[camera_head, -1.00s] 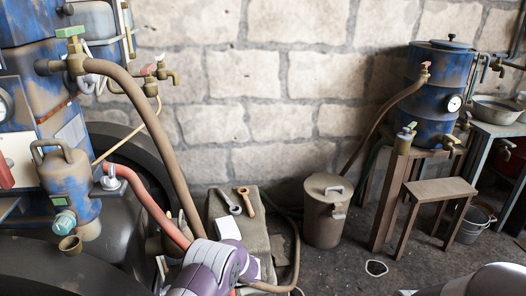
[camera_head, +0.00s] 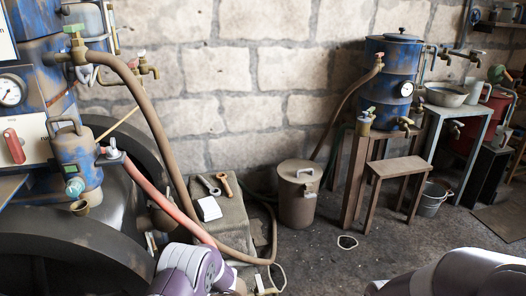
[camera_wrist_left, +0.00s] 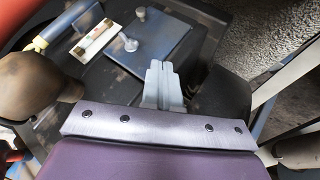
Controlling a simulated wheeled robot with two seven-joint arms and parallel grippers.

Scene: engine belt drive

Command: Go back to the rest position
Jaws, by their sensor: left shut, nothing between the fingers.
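My left arm (camera_head: 190,270), purple and white, shows at the bottom of the head view; its gripper is hidden there. In the left wrist view my left gripper (camera_wrist_left: 162,84) has its grey fingers shut together with nothing between them. It is in front of a dark surface with a blue-grey plate (camera_wrist_left: 148,48); I cannot tell whether it touches. My right arm (camera_head: 455,272) shows as a white link at the bottom right of the head view. Its gripper is out of view.
The blue engine with its dark wheel (camera_head: 110,135) and hoses stands at left. A grey block (camera_head: 222,222) carries tools. A brown canister (camera_head: 299,205), a wooden stool (camera_head: 397,168) and a blue tank (camera_head: 386,100) stand beyond. The floor at centre right is mostly clear.

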